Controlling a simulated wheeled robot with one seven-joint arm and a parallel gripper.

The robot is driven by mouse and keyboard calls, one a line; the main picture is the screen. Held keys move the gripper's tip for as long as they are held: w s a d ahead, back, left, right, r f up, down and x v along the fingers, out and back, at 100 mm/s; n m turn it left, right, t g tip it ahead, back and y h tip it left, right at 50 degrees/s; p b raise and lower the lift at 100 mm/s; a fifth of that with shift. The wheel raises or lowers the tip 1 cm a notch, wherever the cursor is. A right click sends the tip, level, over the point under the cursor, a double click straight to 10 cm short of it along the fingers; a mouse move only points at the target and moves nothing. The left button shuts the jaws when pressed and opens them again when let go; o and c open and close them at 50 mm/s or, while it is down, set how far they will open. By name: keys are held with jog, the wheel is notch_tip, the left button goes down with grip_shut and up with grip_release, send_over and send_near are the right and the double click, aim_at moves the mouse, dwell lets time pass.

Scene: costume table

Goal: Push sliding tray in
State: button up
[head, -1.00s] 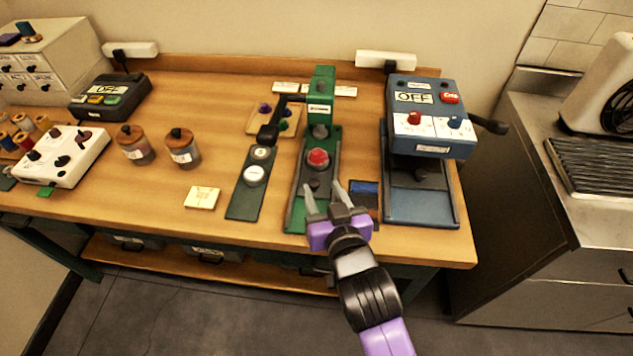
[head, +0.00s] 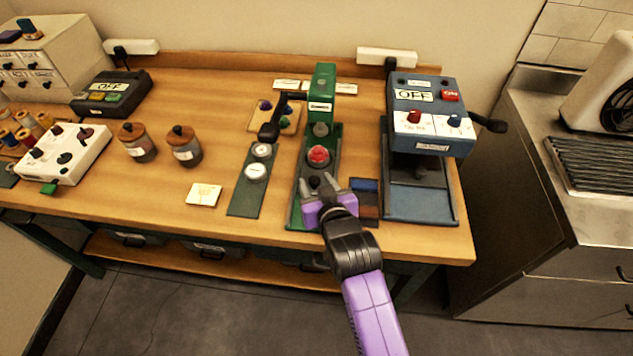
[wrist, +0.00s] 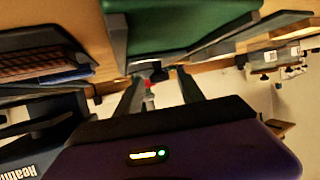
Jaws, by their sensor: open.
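The green press (head: 321,95) stands upright near the back of the table. Its long base (head: 296,212) runs toward the front edge. A red round piece (head: 318,155) sits on the base below the press head. I cannot clearly make out which part is the sliding tray. My gripper (head: 321,182) is open over the front part of the base, its fingers pointing at the red piece, with a small gap between. In the wrist view, a small red part (wrist: 149,103) shows between the fingers. My gripper hides the front of the base; contact cannot be told.
The blue heat press (head: 425,120) stands close on the right, with dark and blue pieces (head: 365,186) between. A dark green strip with round pieces (head: 244,200) lies on the left.

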grip_shut()
dwell(1.4)
